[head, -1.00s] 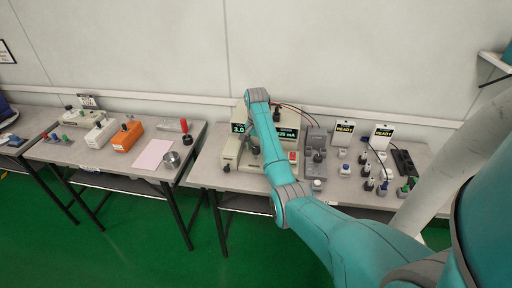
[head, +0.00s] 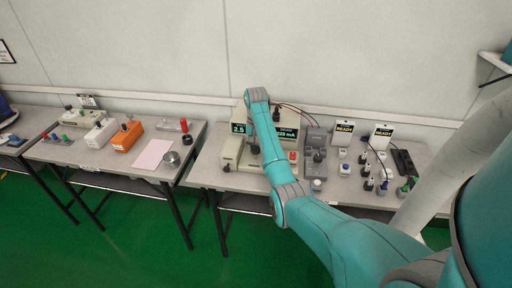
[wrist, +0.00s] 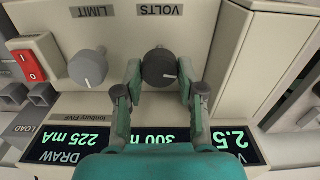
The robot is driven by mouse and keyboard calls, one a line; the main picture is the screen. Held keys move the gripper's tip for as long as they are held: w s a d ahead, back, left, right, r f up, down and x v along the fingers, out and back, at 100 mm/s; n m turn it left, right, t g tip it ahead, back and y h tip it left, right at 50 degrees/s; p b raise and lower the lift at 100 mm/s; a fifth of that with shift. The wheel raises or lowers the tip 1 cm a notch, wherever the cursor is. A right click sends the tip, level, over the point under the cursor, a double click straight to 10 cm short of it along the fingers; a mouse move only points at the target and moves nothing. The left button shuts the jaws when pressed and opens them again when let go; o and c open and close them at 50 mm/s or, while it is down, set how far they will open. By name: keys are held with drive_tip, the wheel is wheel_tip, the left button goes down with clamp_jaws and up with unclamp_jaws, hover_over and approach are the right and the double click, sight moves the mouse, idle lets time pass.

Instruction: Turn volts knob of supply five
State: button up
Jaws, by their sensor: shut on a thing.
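The dark volts knob (wrist: 160,66) sits under the VOLTS label on the cream front panel of supply five (wrist: 235,60), which appears upside down in the wrist view. My gripper (wrist: 159,76) is shut on this knob, one finger on each side. The knob's pointer mark is not clear. The lit display (wrist: 228,140) reads 2.5 V, with 300 m partly covered and 225 mA DRAW.
A grey limit knob (wrist: 88,67) is close beside the volts knob, with a red rocker switch (wrist: 28,65) beyond it. A grey tester (head: 316,148) and two READY signs (head: 344,128) stand to the right. The left bench holds an orange box (head: 127,137) and a pink sheet (head: 154,154).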

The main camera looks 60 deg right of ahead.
drive_tip(key=shift+n, duration=1.7)
drive_tip(key=o, duration=1.1)
drive_tip(key=shift+o, duration=0.2)
